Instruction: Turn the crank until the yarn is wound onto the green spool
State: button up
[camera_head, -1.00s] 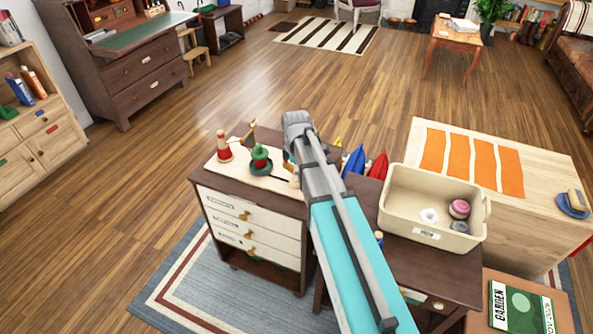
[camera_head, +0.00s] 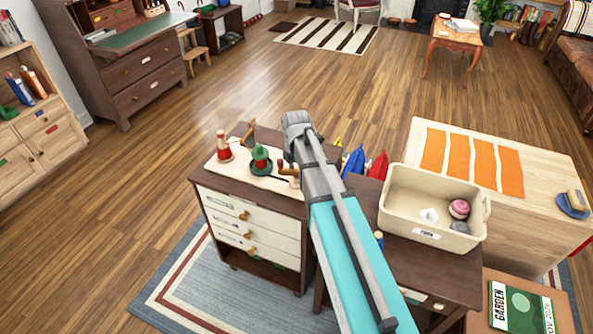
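The winder stands on a pale board (camera_head: 234,170) on top of a dark wooden cabinet with white drawers. A tan piece (camera_head: 289,171), perhaps the crank, shows at the board's right end beside my arm. My arm hides what lies just right of it. The yarn's path is too small to tell.
A beige bin (camera_head: 430,205) with pink, white and grey balls stands on the right dark table. Blue (camera_head: 354,162) and red (camera_head: 378,166) pointed things stand behind my arm. A pale table with an orange striped cloth (camera_head: 470,160) is further right. Open floor lies behind.

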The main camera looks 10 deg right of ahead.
aim_at(297, 170)
jog(key=n, duration=0.5)
jog(key=shift+r+n, duration=0.2)
jog(key=shift+n, duration=0.3)
notch_tip(297, 170, up, 14)
jog(key=p, duration=1.4)
jog(key=s+f+m+b, duration=0.2)
jog(key=s+m, duration=1.4)
jog(key=m, duration=1.2)
jog(key=shift+s+a+f+m, duration=0.15)
jog(key=shift+f+m, duration=0.15)
jog(key=shift+f, duration=0.1)
dwell(0.5)
dwell(0.5)
